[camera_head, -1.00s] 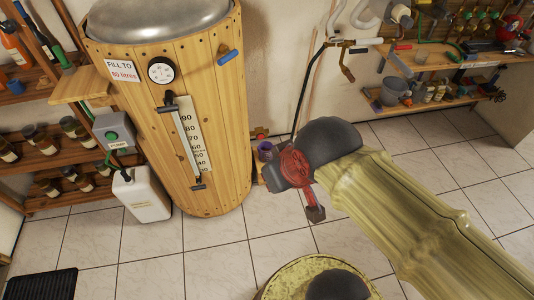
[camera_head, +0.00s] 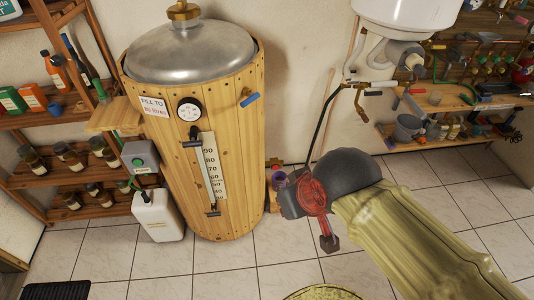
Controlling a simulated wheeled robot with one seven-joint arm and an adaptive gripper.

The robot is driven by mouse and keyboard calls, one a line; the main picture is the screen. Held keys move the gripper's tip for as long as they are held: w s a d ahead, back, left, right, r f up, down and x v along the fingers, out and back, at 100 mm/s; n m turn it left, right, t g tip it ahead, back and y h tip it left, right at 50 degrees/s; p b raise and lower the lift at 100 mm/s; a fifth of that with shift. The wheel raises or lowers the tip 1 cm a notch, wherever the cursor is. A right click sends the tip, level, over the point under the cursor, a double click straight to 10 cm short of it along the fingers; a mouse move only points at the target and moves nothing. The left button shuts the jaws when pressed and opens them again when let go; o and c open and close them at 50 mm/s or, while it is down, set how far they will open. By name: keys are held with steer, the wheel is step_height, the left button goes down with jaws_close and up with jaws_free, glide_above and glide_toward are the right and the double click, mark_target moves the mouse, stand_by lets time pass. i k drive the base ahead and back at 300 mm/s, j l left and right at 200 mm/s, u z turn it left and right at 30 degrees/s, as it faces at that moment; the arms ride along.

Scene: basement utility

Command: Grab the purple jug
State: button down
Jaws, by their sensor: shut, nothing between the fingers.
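My gripper (camera_head: 329,243) hangs below my red and dark wrist, over the tiled floor.
The tall wooden barrel (camera_head: 235,130) with a metal lid stands left of the jug. A white canister (camera_head: 158,215) and bottle shelves (camera_head: 62,195) are further left. A workbench (camera_head: 450,102) is at right.

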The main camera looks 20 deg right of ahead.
mark_target(279, 179)
steer(key=i+z, duration=0.1)
steer(key=i, duration=0.95)
